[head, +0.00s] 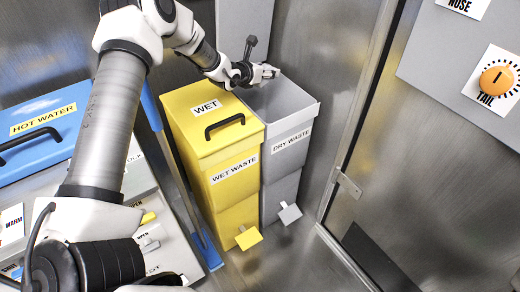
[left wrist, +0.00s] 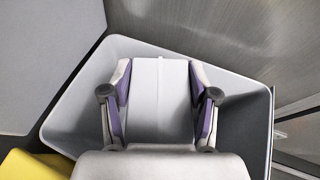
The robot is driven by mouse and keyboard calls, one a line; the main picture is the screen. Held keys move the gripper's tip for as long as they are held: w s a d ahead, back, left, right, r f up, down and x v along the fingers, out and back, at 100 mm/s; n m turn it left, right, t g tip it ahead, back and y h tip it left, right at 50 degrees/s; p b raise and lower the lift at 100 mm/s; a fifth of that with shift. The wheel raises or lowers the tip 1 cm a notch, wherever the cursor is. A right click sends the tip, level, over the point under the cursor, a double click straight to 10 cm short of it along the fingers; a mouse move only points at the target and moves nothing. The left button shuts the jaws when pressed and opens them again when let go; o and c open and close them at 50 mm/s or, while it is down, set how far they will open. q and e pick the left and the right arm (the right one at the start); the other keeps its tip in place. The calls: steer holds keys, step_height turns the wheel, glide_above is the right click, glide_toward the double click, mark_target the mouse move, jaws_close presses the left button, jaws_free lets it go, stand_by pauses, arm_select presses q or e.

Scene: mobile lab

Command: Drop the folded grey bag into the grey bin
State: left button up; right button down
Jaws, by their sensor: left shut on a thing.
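The folded grey bag (left wrist: 160,95) is a smooth pale grey block with a seam down its middle. In the left wrist view my left gripper (left wrist: 160,92) is shut on it, one purple-lined finger on each side. The grey bin (head: 287,150), labelled DRY WASTE, is open at the top. In the head view my left gripper (head: 268,72) is at the bin's back left rim. In the left wrist view the bin's rim and walls (left wrist: 80,110) surround the bag and fingers, with the bag over the opening. I cannot tell the bag apart in the head view. My right gripper is not in view.
A yellow WET WASTE bin (head: 215,150) with a closed lid stands directly left of the grey bin. A metal wall and door (head: 430,170) are on the right. A blue HOT WATER box (head: 45,125) is at the far left.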

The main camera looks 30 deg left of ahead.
arm_select(q)
steer(key=o, duration=1.1)
steer(key=shift+r, duration=0.15)
step_height(320, 180, up, 10)
steer(key=shift+f, duration=0.15)
